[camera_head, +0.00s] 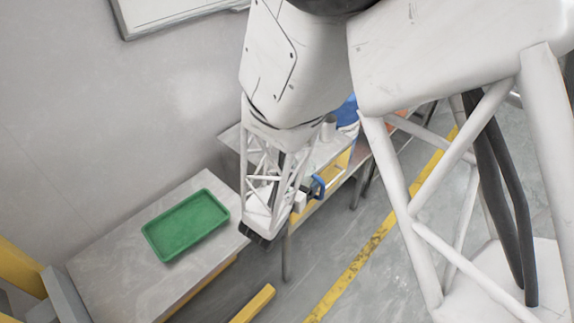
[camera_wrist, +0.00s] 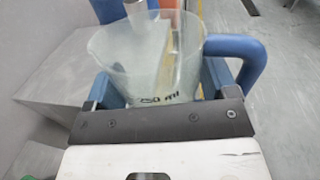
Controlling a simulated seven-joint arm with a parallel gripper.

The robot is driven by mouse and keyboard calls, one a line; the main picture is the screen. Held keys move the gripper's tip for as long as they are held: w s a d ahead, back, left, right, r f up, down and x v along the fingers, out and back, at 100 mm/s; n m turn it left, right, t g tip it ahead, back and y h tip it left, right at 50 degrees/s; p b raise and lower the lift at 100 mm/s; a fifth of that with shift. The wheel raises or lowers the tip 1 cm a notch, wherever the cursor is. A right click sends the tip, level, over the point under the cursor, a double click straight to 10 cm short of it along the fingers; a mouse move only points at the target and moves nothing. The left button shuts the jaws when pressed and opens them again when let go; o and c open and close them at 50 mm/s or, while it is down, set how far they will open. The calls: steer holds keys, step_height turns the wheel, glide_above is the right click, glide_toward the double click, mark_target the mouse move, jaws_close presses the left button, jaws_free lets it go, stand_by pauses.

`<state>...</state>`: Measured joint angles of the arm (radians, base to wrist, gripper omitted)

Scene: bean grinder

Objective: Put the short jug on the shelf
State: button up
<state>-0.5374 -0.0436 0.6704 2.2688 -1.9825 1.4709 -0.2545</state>
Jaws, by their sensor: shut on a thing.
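The short jug (camera_wrist: 140,70) is a clear vessel with "250 ml" printed on its side and a blue handle (camera_wrist: 245,52) on the right. In the wrist view my gripper (camera_wrist: 158,88) is shut on it, with a blue finger on either side of the jug body. The jug's lower part is hidden behind the dark gripper bar. In the head view a blue handle-like part (camera_head: 318,187) shows beside my white lattice arm; the jug body is mostly hidden there. I cannot tell for sure which surface is the shelf.
A pale table (camera_head: 112,258) with a green tray (camera_head: 187,224) stands at the left. Another table (camera_head: 340,150) behind my arm bears a grey cylinder and a blue item. A yellow line (camera_head: 375,240) runs along the open floor.

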steer(key=shift+w, duration=0.1)
steer(key=w+a, duration=0.1)
steer(key=w, duration=0.4)
steer(key=w+a+f, duration=0.1)
steer(key=w, duration=0.4)
steer(key=w+a, duration=0.1)
steer(key=w, duration=0.4)
steer(key=shift+w+a+f, duration=0.2)
steer(key=shift+w+f, duration=0.05)
steer(key=shift+f, duration=1.75)
steer(key=shift+f, duration=0.15)
steer(key=o, duration=0.8)
steer(key=shift+o, duration=0.2)
steer(key=shift+r, duration=0.2)
